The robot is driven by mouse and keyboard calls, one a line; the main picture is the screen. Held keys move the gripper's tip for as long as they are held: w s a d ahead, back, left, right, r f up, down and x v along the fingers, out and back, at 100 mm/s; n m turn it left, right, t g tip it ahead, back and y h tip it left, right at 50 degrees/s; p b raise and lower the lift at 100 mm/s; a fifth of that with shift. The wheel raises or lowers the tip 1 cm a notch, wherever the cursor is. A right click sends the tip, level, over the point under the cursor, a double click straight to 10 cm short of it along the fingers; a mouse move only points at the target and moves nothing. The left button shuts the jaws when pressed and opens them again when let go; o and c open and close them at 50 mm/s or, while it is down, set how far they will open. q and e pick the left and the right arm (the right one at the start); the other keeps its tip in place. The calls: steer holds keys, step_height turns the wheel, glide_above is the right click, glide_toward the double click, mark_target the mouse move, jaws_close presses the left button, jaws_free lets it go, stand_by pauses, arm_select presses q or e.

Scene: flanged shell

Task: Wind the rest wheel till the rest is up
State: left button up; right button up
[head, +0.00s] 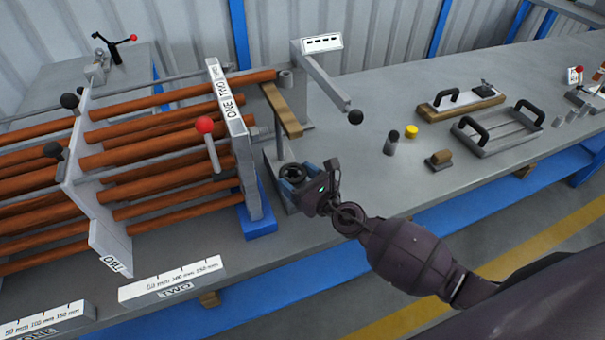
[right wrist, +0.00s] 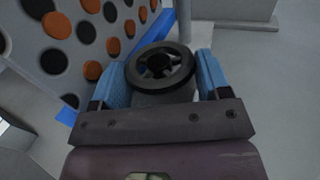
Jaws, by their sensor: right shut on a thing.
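The rest wheel (head: 292,172) is a small black spoked handwheel low beside the tube bundle's right end. It also shows in the right wrist view (right wrist: 160,68). My right gripper (head: 294,182) is shut on the wheel, with one blue finger at each side of its rim. In the right wrist view my right gripper (right wrist: 162,80) spans the wheel. The rest (head: 281,110) looks like a tan wooden bar on a grey post above the wheel, near the tube ends. I cannot tell whether it touches a tube. My left gripper is out of view.
Orange-brown tubes (head: 165,155) run through an upright plate (head: 235,135) marked ONE and TWO. A red-knobbed lever (head: 206,126) stands before it. A black-knobbed arm (head: 330,85) reaches over the bench behind the wheel. A handled tray (head: 500,130) lies farther right.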

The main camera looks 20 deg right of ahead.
steer(key=m+h+p, duration=0.1)
steer(key=h, duration=0.1)
steer(key=m+t+h+p, duration=0.1)
steer(key=r+m+h+p, duration=0.1)
steer(key=h+p, duration=0.1)
steer(key=shift+a+m+t+h, duration=0.3)
steer(key=shift+m, duration=0.1)
steer(key=m+h, duration=0.1)
steer(key=h, duration=0.1)
steer(key=m+h, duration=0.1)
steer(key=h, duration=0.1)
steer(key=shift+a+f+m+p, duration=0.2)
steer(key=shift+f+m+p, duration=0.1)
steer(key=shift+f, duration=0.05)
steer(key=shift+a+m+h, duration=0.1)
steer(key=shift+m+h, duration=0.7)
steer(key=shift+h, duration=0.4)
steer(key=shift+w+a+m+g+h+b, duration=0.1)
steer(key=shift+m+g+h+b, duration=0.1)
steer(key=shift+m+g+h, duration=0.55)
steer(key=shift+m+g+h+b, duration=0.15)
steer(key=shift+m+g+h, duration=0.15)
steer(key=shift+h, duration=0.75)
steer(key=shift+m, duration=0.25)
steer(key=o, duration=0.9)
steer(key=shift+f, duration=0.1)
